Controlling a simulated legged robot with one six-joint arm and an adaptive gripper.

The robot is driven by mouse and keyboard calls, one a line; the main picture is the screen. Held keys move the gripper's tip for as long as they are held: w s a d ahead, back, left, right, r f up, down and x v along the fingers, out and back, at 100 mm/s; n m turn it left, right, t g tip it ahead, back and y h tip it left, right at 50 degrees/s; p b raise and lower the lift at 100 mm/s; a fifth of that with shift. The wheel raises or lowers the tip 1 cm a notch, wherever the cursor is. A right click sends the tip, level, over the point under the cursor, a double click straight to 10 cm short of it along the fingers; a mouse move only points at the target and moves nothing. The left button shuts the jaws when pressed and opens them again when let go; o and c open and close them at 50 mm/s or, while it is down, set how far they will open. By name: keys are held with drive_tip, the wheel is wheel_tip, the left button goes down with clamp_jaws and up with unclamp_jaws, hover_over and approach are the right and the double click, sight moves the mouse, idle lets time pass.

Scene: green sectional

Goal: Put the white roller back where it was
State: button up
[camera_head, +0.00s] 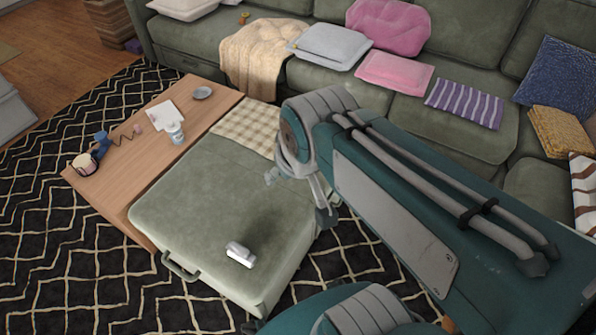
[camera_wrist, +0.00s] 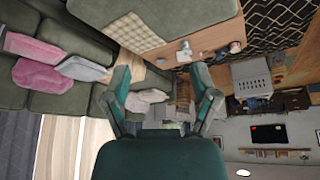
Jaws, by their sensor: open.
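The white roller (camera_head: 240,254) lies on the green ottoman (camera_head: 180,215), near its front edge in the head view. It is small, with a grey part on top. I cannot make it out in the wrist view. My gripper (camera_head: 298,195) is above the ottoman's right side, up and to the right of the roller and apart from it. In the wrist view my gripper (camera_wrist: 162,78) has its two fingers spread wide with nothing between them. My arm hides part of the ottoman's right side and the floor in the head view.
A wooden table (camera_head: 120,175) beside the ottoman holds a white cup (camera_head: 175,132), papers (camera_head: 165,115), a small dish (camera_head: 202,92) and headphones (camera_head: 84,164). A checkered cloth (camera_head: 247,126) covers the ottoman's far end. A green sofa (camera_head: 455,125) with cushions stands behind. The ottoman around the roller is clear.

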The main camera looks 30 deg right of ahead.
drive_tip(key=s, duration=0.2)
drive_tip(key=s+r, duration=0.1)
drive_tip(key=shift+d+m, duration=0.3)
drive_tip(key=shift+c, duration=1.3)
